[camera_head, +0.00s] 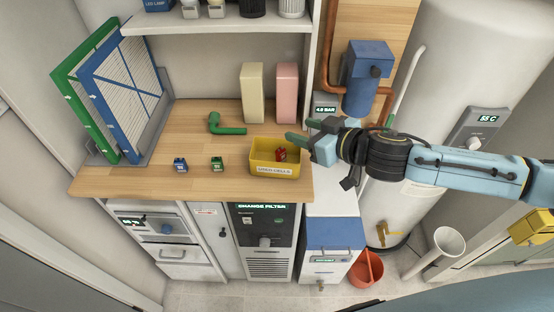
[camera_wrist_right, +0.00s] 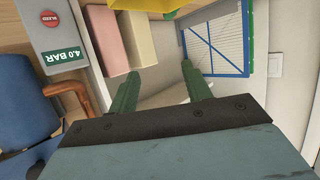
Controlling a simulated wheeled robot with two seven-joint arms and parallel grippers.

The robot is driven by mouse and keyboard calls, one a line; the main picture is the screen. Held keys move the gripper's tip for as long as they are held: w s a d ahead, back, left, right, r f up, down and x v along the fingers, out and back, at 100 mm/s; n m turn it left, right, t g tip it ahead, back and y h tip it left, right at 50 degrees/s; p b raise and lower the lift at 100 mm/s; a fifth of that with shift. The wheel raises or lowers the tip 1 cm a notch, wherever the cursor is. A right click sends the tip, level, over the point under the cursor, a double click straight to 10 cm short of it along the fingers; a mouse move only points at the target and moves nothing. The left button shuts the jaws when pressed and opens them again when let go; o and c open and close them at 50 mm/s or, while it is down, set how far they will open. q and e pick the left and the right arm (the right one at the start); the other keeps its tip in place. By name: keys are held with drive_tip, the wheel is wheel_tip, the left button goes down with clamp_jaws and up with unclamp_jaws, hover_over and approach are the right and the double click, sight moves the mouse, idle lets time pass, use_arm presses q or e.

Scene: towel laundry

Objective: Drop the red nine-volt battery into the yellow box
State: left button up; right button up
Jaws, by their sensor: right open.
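The yellow box (camera_head: 256,167), labelled "USED CELLS", stands on the wooden counter near its front right edge. The red battery (camera_head: 280,155) shows inside the box, below its rim; part of it is hidden. My right gripper (camera_head: 298,131) is open above and behind the right side of the box, apart from the battery. In the right wrist view its two green fingers (camera_wrist_right: 161,80) are spread with nothing between them. My left gripper is not in view.
A blue cell (camera_head: 180,164) and a green cell (camera_head: 217,164) stand on the counter (camera_head: 130,182). A green pipe elbow (camera_head: 225,127) lies behind. Cream (camera_head: 252,92) and pink (camera_head: 286,92) blocks stand at the back. Framed filters (camera_head: 120,85) lean left. A blue-topped device (camera_head: 368,80) is right.

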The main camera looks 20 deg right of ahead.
drive_tip(key=v, duration=0.6)
drive_tip(key=shift+b, duration=0.4)
